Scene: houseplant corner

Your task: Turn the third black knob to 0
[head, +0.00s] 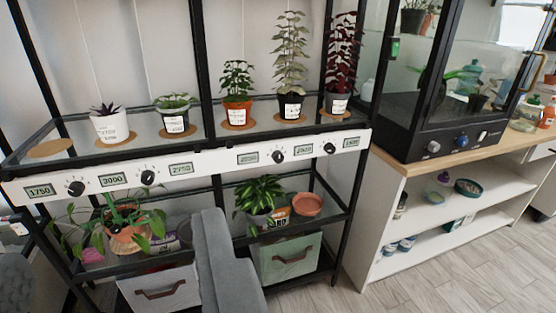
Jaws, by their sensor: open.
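A white control strip runs along the front of the black plant rack. It carries several black knobs with white pointer marks and small green displays. Counting from the left, the first black knob (76,188) is by a display reading 1750, and the second black knob (148,177) is between displays that look like 3000 and 2750. The third black knob (278,156) is right of centre, between two displays (247,158) (303,152) too small to read surely. The fourth black knob (330,148) is near the strip's right end. I see no gripper fingers, and nothing touches the knobs.
A grey blocky form (214,260) rises in front of the lower shelf; I cannot tell what it is. Potted plants stand on the upper shelf, including a red-leaved one (341,62). A black glass cabinet (440,80) stands right on a wooden counter. Floor (440,275) is clear at right.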

